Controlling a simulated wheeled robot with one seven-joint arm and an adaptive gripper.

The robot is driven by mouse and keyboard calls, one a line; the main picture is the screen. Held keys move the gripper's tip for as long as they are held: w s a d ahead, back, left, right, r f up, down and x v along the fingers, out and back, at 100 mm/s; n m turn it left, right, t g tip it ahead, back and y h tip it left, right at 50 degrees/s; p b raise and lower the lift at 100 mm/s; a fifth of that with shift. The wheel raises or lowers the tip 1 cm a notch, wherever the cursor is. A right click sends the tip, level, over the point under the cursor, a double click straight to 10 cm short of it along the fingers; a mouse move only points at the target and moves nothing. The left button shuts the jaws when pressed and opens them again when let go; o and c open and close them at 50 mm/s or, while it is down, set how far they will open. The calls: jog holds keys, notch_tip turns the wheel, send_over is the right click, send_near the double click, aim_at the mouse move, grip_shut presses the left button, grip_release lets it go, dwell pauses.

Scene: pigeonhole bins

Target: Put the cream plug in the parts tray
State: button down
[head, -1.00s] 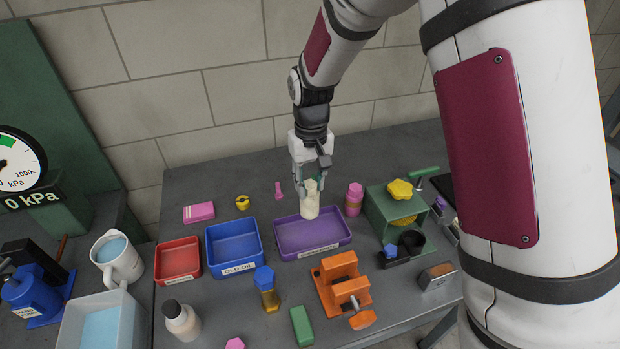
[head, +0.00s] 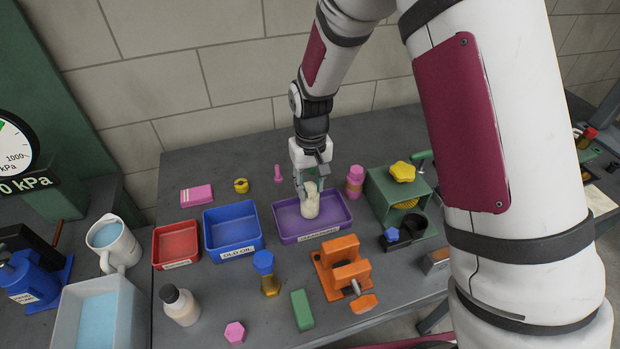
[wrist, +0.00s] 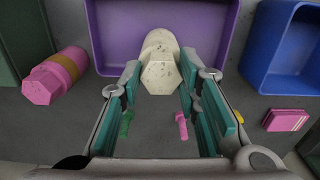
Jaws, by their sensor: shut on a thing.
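The cream plug (head: 310,204) is a pale, speckled piece with a hexagonal end, seen also in the wrist view (wrist: 161,62). My gripper (head: 308,188) is shut on it, with a fingertip on either side in the wrist view (wrist: 160,78). The plug is upright at the purple tray (head: 290,232), within its outline in the head view. I cannot tell whether it touches the tray floor. The purple tray has a white front label too small to read. A blue tray (head: 236,243) labelled OLD OIL and a red tray (head: 176,259) stand to its left.
A pink bottle-like piece (head: 354,182) stands close right of the purple tray. A green machine (head: 408,208) is further right. An orange vise (head: 340,268) and a blue-topped amber piece (head: 266,272) stand in front. Small pink and yellow parts lie behind the trays.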

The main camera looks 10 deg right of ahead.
jog(key=shift+f, duration=0.5)
dwell(0.5)
grip_release()
dwell(0.4)
jog(key=shift+r, duration=0.1)
dwell(0.4)
jog(key=shift+r+p, duration=0.95)
jog(key=shift+r, duration=3.45)
